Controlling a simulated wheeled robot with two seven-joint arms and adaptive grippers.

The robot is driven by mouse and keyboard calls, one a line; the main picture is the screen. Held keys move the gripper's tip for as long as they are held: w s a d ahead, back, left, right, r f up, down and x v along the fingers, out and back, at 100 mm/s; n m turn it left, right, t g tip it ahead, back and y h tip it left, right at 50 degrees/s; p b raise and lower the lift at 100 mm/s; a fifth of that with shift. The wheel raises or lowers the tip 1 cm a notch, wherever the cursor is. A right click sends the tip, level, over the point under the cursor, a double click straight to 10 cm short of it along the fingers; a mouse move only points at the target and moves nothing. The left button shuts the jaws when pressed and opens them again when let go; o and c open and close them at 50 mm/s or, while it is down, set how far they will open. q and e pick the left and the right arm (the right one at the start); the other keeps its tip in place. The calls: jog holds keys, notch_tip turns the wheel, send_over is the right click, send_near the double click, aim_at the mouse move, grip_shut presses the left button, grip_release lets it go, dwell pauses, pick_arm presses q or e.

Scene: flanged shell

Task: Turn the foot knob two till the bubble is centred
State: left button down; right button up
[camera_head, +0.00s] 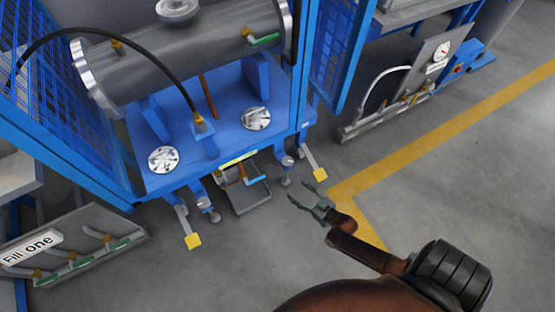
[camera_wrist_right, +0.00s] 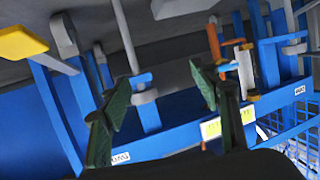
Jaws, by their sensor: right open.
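Two silver, knob-like discs sit on the blue stand's deck, a left one (camera_head: 163,159) and a right one (camera_head: 256,118). I cannot tell which is knob two. A yellow-green strip (camera_head: 238,158) on the stand's front edge may be the level; it also shows in the wrist view (camera_wrist_right: 228,124), but no bubble can be made out. My right gripper (camera_head: 304,197) is open and empty, in front of the stand's right corner and apart from both discs. In the wrist view its green fingers (camera_wrist_right: 166,82) are spread, with a grey-collared blue post (camera_wrist_right: 147,110) beyond them. My left gripper is out of view.
The stand (camera_head: 228,92) carries a grey flanged cylinder (camera_head: 190,50) with a black hose (camera_head: 150,55). Yellow-ended pedals (camera_head: 193,241) (camera_head: 320,174) jut out in front. A blue mesh fence (camera_head: 70,100) stands at left.

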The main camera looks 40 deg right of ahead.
aim_at(291, 165)
jog(key=w+d+r+t, duration=0.1)
jog(key=w, duration=0.1)
jog(key=w+d+r+t+h+b, duration=0.1)
jog(key=w+d, duration=0.1)
jog(key=w+d+r+m+t+b, duration=0.1)
jog(key=w+r, duration=0.1)
jog(key=shift+d+h, duration=0.3)
jog(key=shift+h, duration=0.1)
jog(key=w+b, duration=0.2)
jog(key=w, duration=0.4)
jog(key=shift+d+f, duration=0.1)
jog(key=shift+d, duration=0.05)
jog(key=shift+w+b, duration=0.45)
jog(key=shift+w, duration=0.25)
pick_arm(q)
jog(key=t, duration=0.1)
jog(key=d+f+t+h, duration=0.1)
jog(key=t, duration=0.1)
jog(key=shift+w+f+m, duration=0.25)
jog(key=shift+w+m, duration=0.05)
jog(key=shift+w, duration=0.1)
pick_arm(e)
jog(key=shift+r, duration=0.2)
jog(key=shift+c, duration=0.3)
jog(key=c, duration=1.1)
